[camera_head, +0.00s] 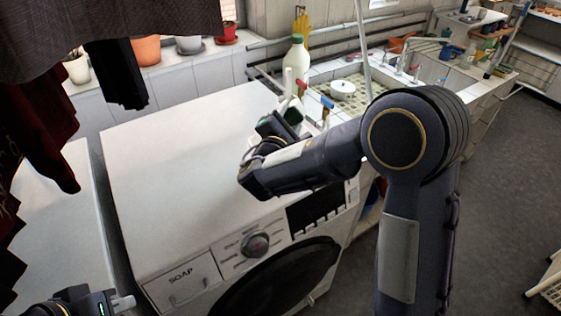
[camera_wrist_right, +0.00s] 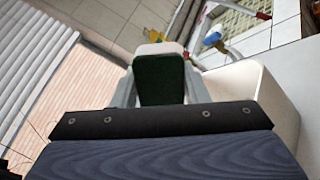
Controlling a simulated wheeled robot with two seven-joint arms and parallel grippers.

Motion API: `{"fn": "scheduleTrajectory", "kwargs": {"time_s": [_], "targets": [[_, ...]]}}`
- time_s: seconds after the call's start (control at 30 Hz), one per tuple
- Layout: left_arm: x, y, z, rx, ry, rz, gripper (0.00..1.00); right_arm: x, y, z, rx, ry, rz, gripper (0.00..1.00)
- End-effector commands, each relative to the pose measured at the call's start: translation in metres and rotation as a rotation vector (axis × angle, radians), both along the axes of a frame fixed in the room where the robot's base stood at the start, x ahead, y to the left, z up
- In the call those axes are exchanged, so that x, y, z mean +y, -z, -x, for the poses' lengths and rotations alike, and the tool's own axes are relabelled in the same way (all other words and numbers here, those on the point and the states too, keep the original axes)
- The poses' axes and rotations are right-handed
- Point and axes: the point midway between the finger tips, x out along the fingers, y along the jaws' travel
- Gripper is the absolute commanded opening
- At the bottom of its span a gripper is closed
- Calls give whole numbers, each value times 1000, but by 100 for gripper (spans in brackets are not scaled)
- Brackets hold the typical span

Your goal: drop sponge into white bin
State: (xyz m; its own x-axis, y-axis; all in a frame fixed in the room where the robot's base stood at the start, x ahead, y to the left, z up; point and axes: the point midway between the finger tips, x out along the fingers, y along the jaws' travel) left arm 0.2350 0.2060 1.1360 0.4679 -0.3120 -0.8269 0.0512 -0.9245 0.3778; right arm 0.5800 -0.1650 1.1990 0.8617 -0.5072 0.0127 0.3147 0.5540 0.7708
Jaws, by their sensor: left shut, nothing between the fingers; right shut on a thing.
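My right gripper (camera_head: 284,119) is shut on a green and white sponge (camera_head: 293,111), above the far right part of the washing machine top. In the right wrist view the sponge (camera_wrist_right: 161,78) sits between the two grey fingers (camera_wrist_right: 160,85), its dark green face towards the camera. The white bin (camera_wrist_right: 272,105) shows in the right wrist view, right of the fingers and partly hidden by the gripper body. My left gripper (camera_head: 121,303) is shut and empty at the bottom left edge.
The white washing machine (camera_head: 180,180) has a mostly clear top. A white bottle with a green cap (camera_head: 297,62) stands behind the right gripper. The tiled sink with a white pot (camera_head: 342,89) lies beyond. Dark clothes (camera_head: 40,130) hang at the left.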

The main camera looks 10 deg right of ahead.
Motion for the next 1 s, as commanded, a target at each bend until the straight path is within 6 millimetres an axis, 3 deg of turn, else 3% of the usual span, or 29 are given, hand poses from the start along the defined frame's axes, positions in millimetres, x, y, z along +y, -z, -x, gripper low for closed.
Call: {"fn": "scheduleTrajectory", "kwargs": {"time_s": [0.03,0.2,0.5,0.53,0.6,0.7,1.0], "targets": [[0,7,0,0,0,0,0,0,10,0,1,0,2,4],[0,12,0,0,0,0,0,0,24,0,0,-1,0,4],[0,12,0,0,0,0,0,0,25,0,-1,-1,0,4],[0,12,0,0,0,0,0,0,25,0,-1,-1,0,45],[0,12,0,0,0,0,0,0,25,0,-1,-1,0,54],[0,12,0,0,0,0,0,0,25,0,-1,-1,0,66],[0,14,0,0,0,0,0,2,25,2,-2,-1,-1,66]]}}
